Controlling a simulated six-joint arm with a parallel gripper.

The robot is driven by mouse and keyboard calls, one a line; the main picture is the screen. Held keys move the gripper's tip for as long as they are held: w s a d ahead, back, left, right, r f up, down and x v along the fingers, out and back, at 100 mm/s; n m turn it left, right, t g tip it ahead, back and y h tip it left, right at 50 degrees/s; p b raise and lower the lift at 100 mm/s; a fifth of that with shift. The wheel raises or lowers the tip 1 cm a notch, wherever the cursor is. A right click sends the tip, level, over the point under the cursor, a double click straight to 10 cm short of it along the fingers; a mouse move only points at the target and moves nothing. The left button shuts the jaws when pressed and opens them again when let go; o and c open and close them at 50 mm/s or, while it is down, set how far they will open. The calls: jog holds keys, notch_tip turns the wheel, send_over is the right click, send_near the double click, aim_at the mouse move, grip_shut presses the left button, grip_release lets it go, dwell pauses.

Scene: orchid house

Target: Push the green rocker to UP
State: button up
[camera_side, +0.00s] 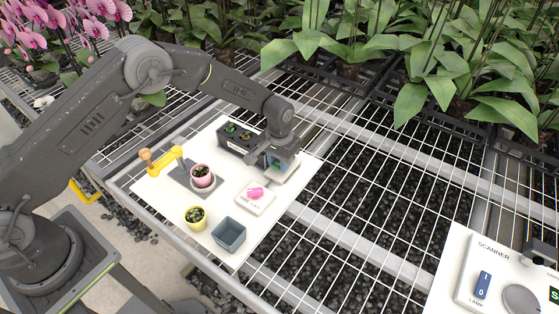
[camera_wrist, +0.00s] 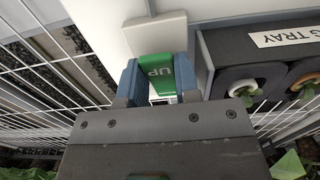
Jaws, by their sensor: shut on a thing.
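The green rocker (camera_wrist: 157,70) is in the wrist view, with white letters "UP" that read upside down there. My gripper (camera_wrist: 160,84) is shut on it, with one blue finger at each side. Its lower part goes behind the gripper body, and I cannot tell which way it is tilted. In the side view my gripper (camera_side: 276,161) is low over the far right part of the white board (camera_side: 225,252). The rocker is mostly hidden by the gripper there. Its pale housing (camera_side: 289,174) shows just beside the fingers.
A dark tray (camera_wrist: 225,42) with pots stands close beside my gripper. Also on the board are a pink pot (camera_side: 202,180), a yellow pot (camera_side: 195,222), a grey-blue box (camera_side: 229,239), a yellow lever (camera_side: 163,160) and a pink piece (camera_side: 255,193). A scanner panel (camera_side: 467,284) is far right.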

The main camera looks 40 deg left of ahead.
jog(key=shift+s+f+t, duration=0.1)
jog(key=shift+f+t, duration=0.05)
jog(key=shift+t, duration=0.65)
jog(key=o, duration=0.6)
jog(key=shift+o, duration=0.2)
notch_tip(320, 180, up, 14)
jog(key=s, duration=0.2)
jog(key=shift+f, duration=0.15)
